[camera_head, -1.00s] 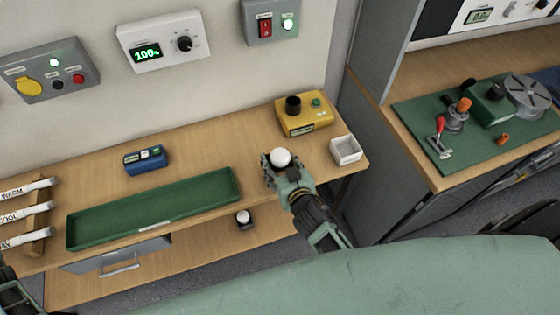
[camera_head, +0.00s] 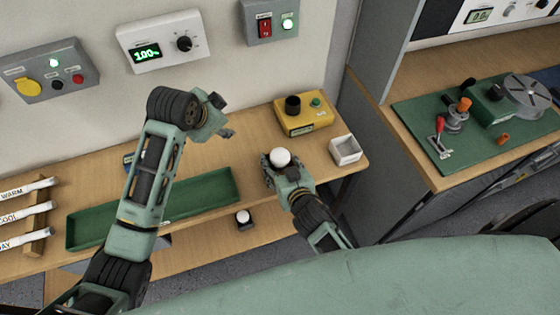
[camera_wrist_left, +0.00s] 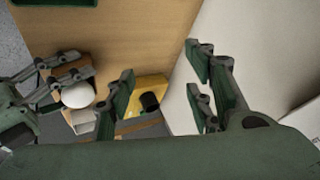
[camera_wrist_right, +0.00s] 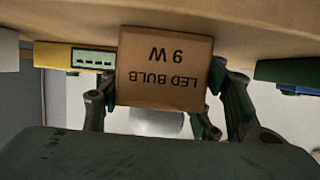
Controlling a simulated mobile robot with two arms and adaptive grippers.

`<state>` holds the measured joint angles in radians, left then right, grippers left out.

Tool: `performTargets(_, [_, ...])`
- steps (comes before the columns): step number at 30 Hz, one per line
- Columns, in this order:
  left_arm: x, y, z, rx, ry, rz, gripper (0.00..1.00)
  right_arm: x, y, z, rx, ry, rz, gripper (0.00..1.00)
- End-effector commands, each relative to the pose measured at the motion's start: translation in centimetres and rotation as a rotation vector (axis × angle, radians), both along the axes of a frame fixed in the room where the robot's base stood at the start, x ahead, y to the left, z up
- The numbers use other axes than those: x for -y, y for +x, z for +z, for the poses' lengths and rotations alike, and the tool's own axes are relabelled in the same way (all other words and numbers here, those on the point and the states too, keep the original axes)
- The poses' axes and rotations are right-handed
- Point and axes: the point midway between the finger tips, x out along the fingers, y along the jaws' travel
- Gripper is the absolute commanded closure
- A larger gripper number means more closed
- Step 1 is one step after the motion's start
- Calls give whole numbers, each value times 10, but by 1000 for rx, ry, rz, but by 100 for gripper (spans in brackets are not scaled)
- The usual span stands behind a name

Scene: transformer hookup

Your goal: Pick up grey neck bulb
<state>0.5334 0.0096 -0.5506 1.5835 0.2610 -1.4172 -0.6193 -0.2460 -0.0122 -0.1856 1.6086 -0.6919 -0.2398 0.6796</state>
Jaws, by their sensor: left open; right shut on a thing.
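A white bulb (camera_head: 281,157) stands up out of a brown cardboard box (camera_wrist_right: 165,70) marked "LED BULB 9 W". My right gripper (camera_head: 277,170) is shut on this box near the bench's right side. The bulb's rounded part shows beyond the box in the right wrist view (camera_wrist_right: 157,122); its neck is hidden, so its colour cannot be told. My left gripper (camera_head: 223,118) is open and empty, above the bench and left of the box. The left wrist view shows its spread fingers (camera_wrist_left: 160,88), with the bulb (camera_wrist_left: 77,95) off to the left. Another white-topped bulb (camera_head: 243,216) sits in a dark holder on the lower shelf.
A yellow tester (camera_head: 305,119) and a white bin (camera_head: 345,150) stand at the bench's right end. A green tray (camera_head: 210,195) lies along the front. Labelled white tubes (camera_head: 28,212) rest on a wooden rack at left. Control boxes hang on the wall.

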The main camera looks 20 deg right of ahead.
Motion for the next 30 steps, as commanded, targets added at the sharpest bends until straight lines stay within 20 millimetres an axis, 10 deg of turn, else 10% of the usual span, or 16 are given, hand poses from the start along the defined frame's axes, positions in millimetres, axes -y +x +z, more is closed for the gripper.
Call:
performTargets(3, [55, -55, 11, -50, 69, -239, 51, 1, -1, -1, -2, -1, -1, 68])
performTargets(10, [90, -115, 13, -101, 160, -479, 51, 1, -1, -1, -2, -1, -1, 68])
performTargets(30, [120, -102, -62, -109, 169, -500, 51, 0, 0, -1, -2, -1, -1, 68])
